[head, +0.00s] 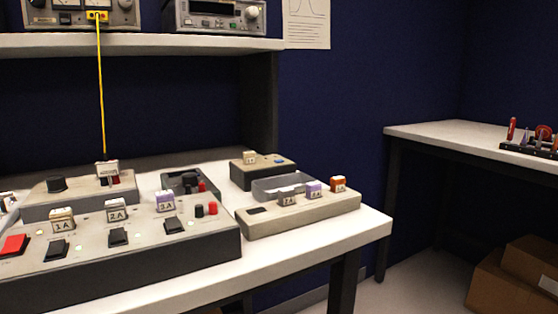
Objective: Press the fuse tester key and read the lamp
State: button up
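A dark box with a beige top (268,163) stands at the back right of the bench; it carries a small labelled block (250,157) and a blue button (279,161). It may be the fuse tester, but its label is too small to read. Any lamp on it is too small to tell lit or unlit. A long beige panel (75,277) at the front has a red key (14,244), several black keys, and plugs marked 1A (62,220), 2A (116,211) and 3A (165,201). My gripper is not in view.
A low beige holder (300,212) with labelled plugs stands at the right, by a grey open tray (292,186). A yellow cable (102,90) hangs from a shelf instrument to a plug on a knobbed box (80,190). The bench's right front corner (350,235) is clear. Cardboard boxes (505,283) lie on the floor.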

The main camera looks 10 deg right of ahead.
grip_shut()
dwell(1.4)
